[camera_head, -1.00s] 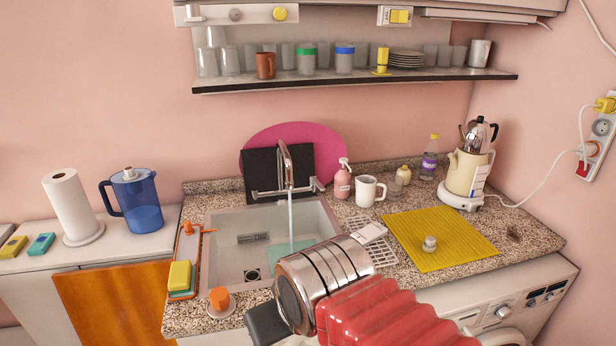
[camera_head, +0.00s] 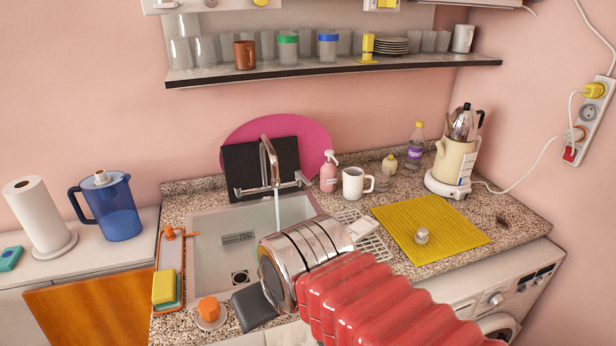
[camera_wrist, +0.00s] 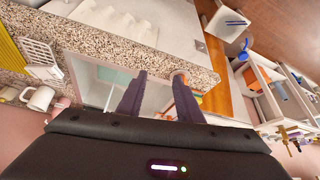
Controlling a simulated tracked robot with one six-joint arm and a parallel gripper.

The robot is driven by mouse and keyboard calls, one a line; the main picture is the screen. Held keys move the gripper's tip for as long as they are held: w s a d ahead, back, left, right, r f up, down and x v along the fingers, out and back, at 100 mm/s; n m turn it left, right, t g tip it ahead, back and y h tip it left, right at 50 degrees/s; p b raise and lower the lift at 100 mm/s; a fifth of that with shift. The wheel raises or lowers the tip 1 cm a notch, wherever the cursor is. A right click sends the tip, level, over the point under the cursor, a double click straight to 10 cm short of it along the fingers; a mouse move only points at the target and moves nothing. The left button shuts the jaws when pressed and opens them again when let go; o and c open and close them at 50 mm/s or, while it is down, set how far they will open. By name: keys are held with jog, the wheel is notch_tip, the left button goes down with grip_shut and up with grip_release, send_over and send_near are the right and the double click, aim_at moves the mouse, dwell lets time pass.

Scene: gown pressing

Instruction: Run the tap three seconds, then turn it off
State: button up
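The chrome tap (camera_head: 268,158) stands at the back of the sink, in front of a black board. A stream of water (camera_head: 277,207) falls from its spout. Its crossbar has a handle (camera_head: 300,181) at the right end; the left end shows less clearly. The sink (camera_head: 212,250) is pale, with a drain at the bottom, partly hidden by my arm. My gripper (camera_wrist: 159,76) shows two dark fingers spread apart with nothing between them in the wrist view. It is in front of the sink, away from the tap. In the head view my wrist mostly hides it.
A white mug (camera_head: 354,185) and a pink soap bottle (camera_head: 328,174) stand right of the tap. A yellow mat (camera_head: 425,232) lies further right. An orange-handled caddy with a sponge (camera_head: 165,285) is at the sink's left. A shelf (camera_head: 340,68) hangs above.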

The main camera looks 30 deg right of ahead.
jog(key=w+d+m+g, duration=0.2)
jog(key=w+d+m, duration=0.1)
jog(key=w+d, duration=1.05)
jog(key=n+t, duration=0.1)
jog(key=n, duration=0.1)
send_near(307, 181)
jog(key=v, duration=0.7)
jog(key=shift+w+a+f, duration=0.1)
jog(key=shift+a+f, duration=0.15)
jog(key=shift+a, duration=0.05)
jog(key=shift+f, duration=0.1)
jog(key=x, duration=1.3)
jog(key=shift+w+d+f, duration=0.15)
jog(key=shift+d+f, duration=0.1)
jog(key=shift+d, duration=0.05)
grip_shut()
